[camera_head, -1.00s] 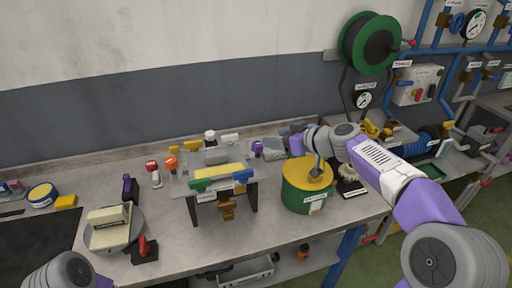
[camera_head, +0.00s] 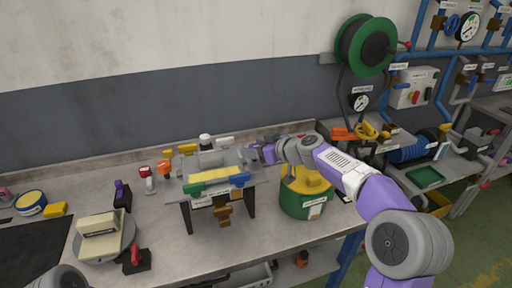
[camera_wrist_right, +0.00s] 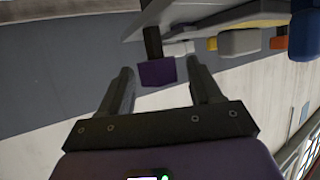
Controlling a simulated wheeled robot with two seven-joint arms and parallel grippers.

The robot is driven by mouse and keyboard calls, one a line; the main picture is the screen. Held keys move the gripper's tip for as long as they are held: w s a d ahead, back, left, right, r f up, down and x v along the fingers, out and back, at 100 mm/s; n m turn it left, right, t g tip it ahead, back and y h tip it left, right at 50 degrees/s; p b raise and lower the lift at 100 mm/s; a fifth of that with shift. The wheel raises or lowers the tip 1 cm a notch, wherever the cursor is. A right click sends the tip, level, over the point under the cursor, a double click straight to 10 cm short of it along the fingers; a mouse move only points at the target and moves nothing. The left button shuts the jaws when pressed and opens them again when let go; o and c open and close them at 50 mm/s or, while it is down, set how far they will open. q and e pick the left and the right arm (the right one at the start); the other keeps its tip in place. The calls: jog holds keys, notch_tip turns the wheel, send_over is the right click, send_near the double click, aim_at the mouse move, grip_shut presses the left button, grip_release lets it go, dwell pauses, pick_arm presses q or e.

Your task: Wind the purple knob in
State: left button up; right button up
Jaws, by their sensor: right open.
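The purple knob (camera_wrist_right: 157,73) shows in the right wrist view as a dark purple block on a short dark shaft under a grey plate. My right gripper (camera_wrist_right: 161,84) is open, with one finger on each side of the knob and visible gaps to it. In the head view my right gripper (camera_head: 257,155) is at the right end of the grey stand (camera_head: 213,163) on the bench, and it largely hides the knob there. The stand has a yellow strip, a green block and a blue block along its front. My left gripper is out of view.
A green drum with a yellow top (camera_head: 305,190) stands just right of the stand, below my right forearm. Small red and orange handled tools (camera_head: 147,178) stand left of the stand. A round turntable (camera_head: 103,238) is at the front left.

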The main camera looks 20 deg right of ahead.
jog(key=shift+c, duration=0.5)
jog(key=c, duration=0.9)
jog(key=shift+o, duration=0.2)
